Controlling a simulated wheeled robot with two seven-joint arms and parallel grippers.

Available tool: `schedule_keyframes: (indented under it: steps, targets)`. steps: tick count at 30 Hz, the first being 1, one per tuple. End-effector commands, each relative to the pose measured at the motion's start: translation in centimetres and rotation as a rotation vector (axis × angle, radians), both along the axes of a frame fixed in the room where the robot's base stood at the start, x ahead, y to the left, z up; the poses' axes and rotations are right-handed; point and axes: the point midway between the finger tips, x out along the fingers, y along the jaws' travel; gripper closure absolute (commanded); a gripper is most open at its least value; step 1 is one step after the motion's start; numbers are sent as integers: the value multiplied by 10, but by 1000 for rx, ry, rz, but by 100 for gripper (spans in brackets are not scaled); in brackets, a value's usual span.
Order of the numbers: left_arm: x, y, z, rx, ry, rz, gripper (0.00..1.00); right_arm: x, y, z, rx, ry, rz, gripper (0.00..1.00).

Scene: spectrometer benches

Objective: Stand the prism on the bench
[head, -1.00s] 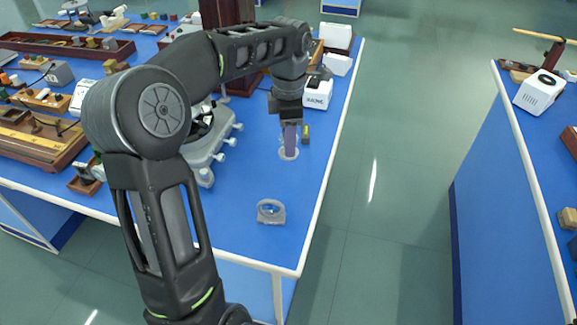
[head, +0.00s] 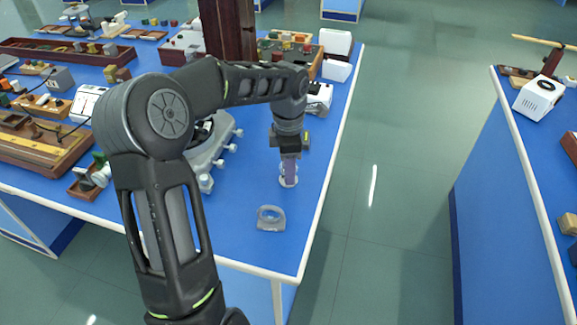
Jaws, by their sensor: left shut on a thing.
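The prism (head: 289,171) is a pale purple, see-through upright piece with a pale round rim around its lower end. My left gripper (head: 289,155) is shut on its upper part, pointing down over the right part of the near blue bench (head: 240,242). The prism looks roughly upright. Its lower end is at or just above the bench top; I cannot tell if it touches. The jaws hide its top. My right gripper is not in view.
A grey ring-shaped holder (head: 271,218) lies nearer the front edge. The bench's right edge is close. Another bench (head: 500,190) stands across the aisle.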

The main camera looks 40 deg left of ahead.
Motion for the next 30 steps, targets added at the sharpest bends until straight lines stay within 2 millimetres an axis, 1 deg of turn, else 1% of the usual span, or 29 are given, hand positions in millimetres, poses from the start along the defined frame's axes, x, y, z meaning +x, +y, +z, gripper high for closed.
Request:
schedule_keyframes:
  steps: [4,8,9,16,25,27,29,30]
  targets:
    - [0,0,0,1,-1,0,100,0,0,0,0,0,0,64]
    - [0,0,-4,0,0,0,100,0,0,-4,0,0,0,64]
    - [0,0,-3,0,0,1,55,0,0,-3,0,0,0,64]
    - [0,0,-3,0,0,0,36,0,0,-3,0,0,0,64]
    - [0,0,-1,0,0,0,36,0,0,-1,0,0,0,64]
    - [0,0,3,0,0,0,36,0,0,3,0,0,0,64]
    - [1,0,6,1,-1,0,36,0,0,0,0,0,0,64]
    - [1,0,11,2,-2,0,36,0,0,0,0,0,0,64]
